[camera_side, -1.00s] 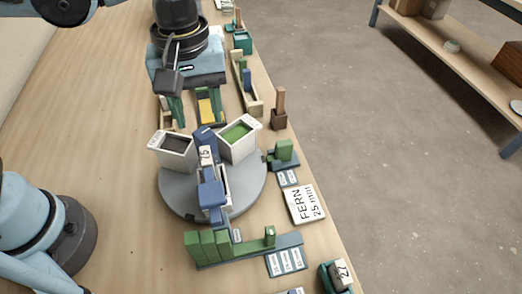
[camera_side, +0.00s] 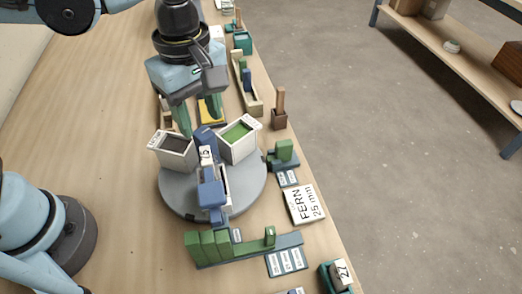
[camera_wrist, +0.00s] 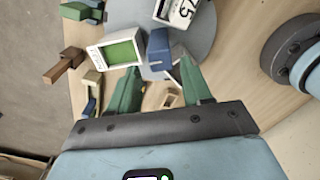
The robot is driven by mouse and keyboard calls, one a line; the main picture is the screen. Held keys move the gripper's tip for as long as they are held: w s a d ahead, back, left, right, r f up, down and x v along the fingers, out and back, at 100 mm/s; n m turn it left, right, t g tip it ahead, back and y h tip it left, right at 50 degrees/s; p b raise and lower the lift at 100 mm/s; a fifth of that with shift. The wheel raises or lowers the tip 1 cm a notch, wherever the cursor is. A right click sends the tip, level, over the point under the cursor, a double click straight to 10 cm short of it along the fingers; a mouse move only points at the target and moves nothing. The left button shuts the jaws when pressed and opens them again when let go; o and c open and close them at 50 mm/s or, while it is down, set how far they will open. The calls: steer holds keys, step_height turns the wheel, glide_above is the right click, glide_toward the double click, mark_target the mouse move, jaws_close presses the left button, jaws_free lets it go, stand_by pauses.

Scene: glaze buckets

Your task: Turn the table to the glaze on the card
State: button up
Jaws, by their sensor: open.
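The grey round turntable (camera_side: 180,196) stands on the bench in the side view. On it are a white bucket of dark glaze (camera_side: 176,151), a white bucket of green glaze (camera_side: 238,140) and a third white bucket at the front, partly hidden by a blue part (camera_side: 210,193). A blue upright (camera_side: 205,137) shows between the back buckets. The white card (camera_side: 304,204) reads "FERN 25 mm". My gripper (camera_side: 197,125) is open and empty behind the turntable. In the wrist view, the green-glaze bucket (camera_wrist: 120,52) and blue upright (camera_wrist: 158,50) are beyond my gripper's fingertips (camera_wrist: 155,72).
A green-block rack (camera_side: 250,248) stands in front of the turntable. A small green block on a stand (camera_side: 284,151) and a brown peg holder (camera_side: 279,115) are to the right. A pale tray (camera_side: 245,83) is behind. The bench left of the turntable is clear.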

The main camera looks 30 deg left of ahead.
mark_target(203, 132)
steer(key=shift+f, duration=1.85)
steer(key=shift+c, duration=0.3)
jaws_close()
steer(key=m, duration=0.6)
steer(key=shift+m, duration=1)
steer(key=m, duration=0.8)
